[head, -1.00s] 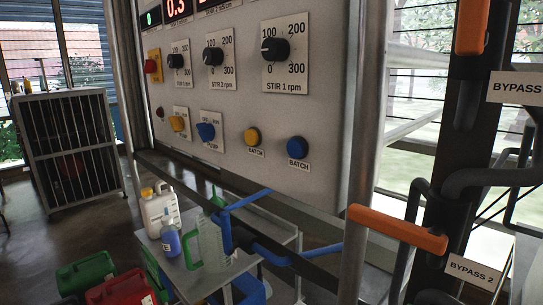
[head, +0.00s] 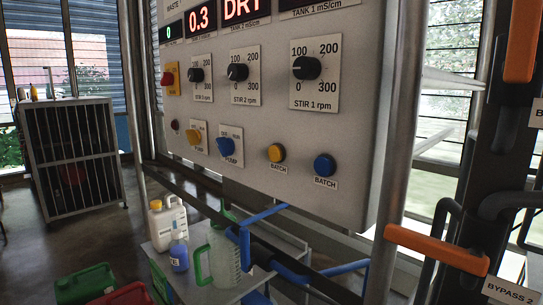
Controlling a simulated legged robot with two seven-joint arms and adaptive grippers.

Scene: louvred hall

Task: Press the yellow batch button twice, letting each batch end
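The yellow batch button (head: 276,152) is a round yellow cap low on the grey control panel (head: 345,180), with a BATCH label below it. A blue button (head: 324,165), also labelled BATCH, sits to its right. Neither button is visibly touched or covered. Whether the yellow button is pressed in cannot be told. Neither of my grippers shows in the head view.
Stir knobs (head: 306,68) and red displays (head: 201,18) are above the buttons. Blue pump knob (head: 229,145) is left. Orange-handled valve (head: 436,249) and metal post (head: 398,130) stand right.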

